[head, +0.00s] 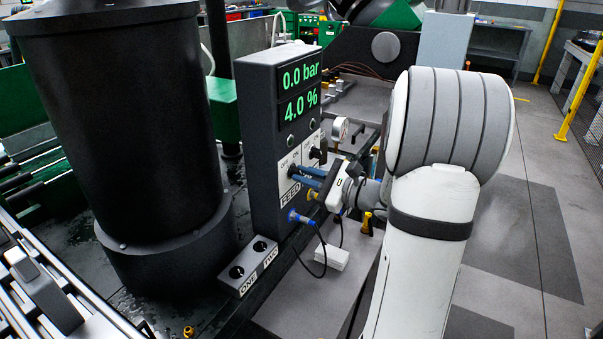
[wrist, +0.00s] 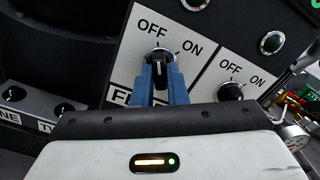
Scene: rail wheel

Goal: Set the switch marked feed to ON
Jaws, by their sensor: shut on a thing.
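The feed switch is a black rotary knob (wrist: 159,70) on a white plate marked OFF and ON. Its white line points up toward the OFF tick in the wrist view.
A second OFF/ON knob (wrist: 231,91) sits right of the feed switch. The dark control box (head: 262,130) shows 0.0 bar and 4.0 %. A gauge (head: 340,129) stands beside it. A blue connector with a black cable (head: 300,217) sticks out below. A black cylinder (head: 120,130) stands left.

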